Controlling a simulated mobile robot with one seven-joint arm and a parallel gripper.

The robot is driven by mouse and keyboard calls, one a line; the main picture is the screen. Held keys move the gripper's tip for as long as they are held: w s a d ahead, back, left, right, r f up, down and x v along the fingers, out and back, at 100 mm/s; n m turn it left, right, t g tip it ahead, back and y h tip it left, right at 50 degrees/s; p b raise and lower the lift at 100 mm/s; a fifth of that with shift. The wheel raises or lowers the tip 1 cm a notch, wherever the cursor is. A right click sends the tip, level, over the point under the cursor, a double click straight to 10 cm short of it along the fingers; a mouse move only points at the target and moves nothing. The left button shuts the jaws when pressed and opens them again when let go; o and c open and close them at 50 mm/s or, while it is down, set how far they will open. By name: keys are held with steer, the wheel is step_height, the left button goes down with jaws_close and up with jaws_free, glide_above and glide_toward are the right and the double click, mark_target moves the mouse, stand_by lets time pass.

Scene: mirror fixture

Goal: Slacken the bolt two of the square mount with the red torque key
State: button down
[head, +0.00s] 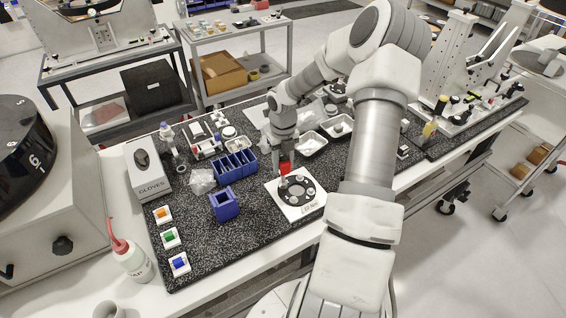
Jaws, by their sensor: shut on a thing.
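My gripper (286,157) points down over the bench and is shut on the red torque key (285,168). Only a small red part of the key shows below the fingers. The square mount (306,210) is a white plate with a dark round ring and several pale bolts, lying on the speckled mat. The key is over the mount's far left edge, near a bolt (283,184) there. I cannot tell whether the key's tip touches that bolt. The bolts' numbers are not readable from here.
An open blue box (224,206) stands left of the mount, with a blue divided bin (236,164) behind it. White blocks with orange (162,213), green (169,237) and blue (180,262) tops line the mat's left edge. White trays (312,144) lie behind the mount.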

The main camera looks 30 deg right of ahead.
mark_target(283, 155)
steer(key=shift+r, duration=0.1)
steer(key=shift+r, duration=2.45)
steer(key=shift+f, duration=0.1)
